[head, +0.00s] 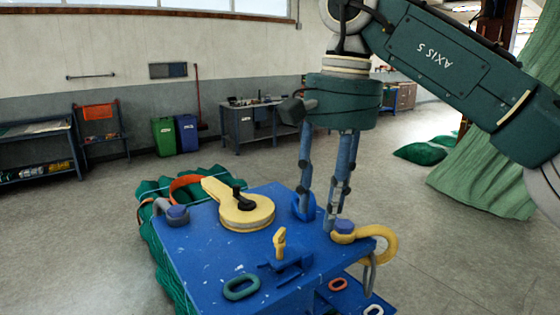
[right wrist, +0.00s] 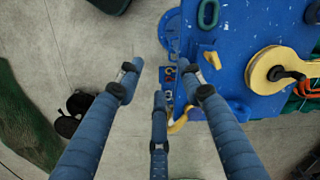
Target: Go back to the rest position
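My left gripper is in neither view.
On the bench are a yellow pulley block (head: 246,214), a grey shackle (head: 162,206), a green link (head: 241,288) and a small yellow piece (head: 280,242). A red link (head: 338,284) lies lower. Green netting (head: 490,165) hangs at right. Floor beyond the bench is open.

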